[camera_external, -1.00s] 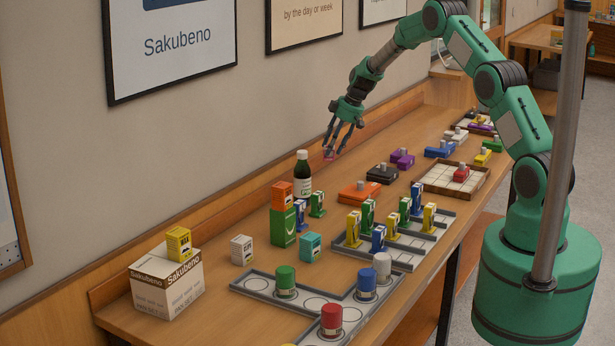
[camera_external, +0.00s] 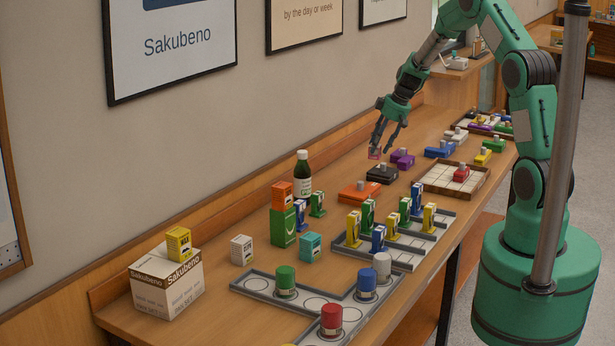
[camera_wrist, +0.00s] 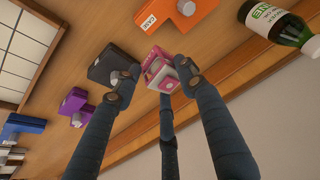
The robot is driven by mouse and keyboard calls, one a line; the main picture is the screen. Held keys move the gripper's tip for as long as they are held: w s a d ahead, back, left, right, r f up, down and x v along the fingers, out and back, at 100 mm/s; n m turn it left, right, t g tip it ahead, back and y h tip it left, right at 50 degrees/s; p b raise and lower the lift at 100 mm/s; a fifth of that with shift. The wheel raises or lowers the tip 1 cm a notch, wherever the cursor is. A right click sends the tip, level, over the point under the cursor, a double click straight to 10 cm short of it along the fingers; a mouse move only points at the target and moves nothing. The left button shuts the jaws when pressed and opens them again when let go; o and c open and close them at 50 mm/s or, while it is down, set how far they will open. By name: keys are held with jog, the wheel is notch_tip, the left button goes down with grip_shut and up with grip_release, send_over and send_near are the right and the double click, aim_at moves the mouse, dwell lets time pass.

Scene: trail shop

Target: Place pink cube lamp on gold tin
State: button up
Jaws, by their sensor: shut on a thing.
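My gripper (camera_external: 381,151) is shut on the pink cube lamp (camera_external: 374,154) and holds it above the far part of the table, beside the black block. In the wrist view the pink cube lamp (camera_wrist: 157,68) shows pink with pale faces between my fingers (camera_wrist: 154,80); the fingers cover part of it. I cannot tell for sure which thing is the gold tin. A yellow box (camera_external: 178,242) sits on the white carton at the near left, and several yellow pieces stand in the grey tray.
Near my gripper lie a black block (camera_external: 382,174), a purple block (camera_external: 403,160) and an orange block (camera_external: 360,192). A dark bottle (camera_external: 303,175) stands by the wall. A wooden grid tray (camera_external: 437,180) lies right; the grey tray (camera_external: 405,257) is nearer. Bare wood lies between bottle and wall.

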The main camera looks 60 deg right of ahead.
jog(key=m, duration=0.2)
send_over(409, 193)
jog(key=shift+s+a+f+h+b, duration=0.1)
jog(key=shift+s+h+b, duration=0.1)
jog(key=shift+s, duration=0.4)
jog(key=shift+s+a+f+h+b, duration=0.1)
jog(key=shift+s+h+b, duration=0.1)
jog(key=shift+s, duration=0.35)
jog(key=shift+f+b, duration=0.55)
jog(key=shift+f, duration=1.95)
jog(key=shift+f, duration=0.1)
jog(key=shift+f+b, duration=0.65)
jog(key=shift+f, duration=1.75)
jog(key=shift+f+b, duration=0.2)
jog(key=shift+b, duration=0.1)
jog(key=o, duration=1.2)
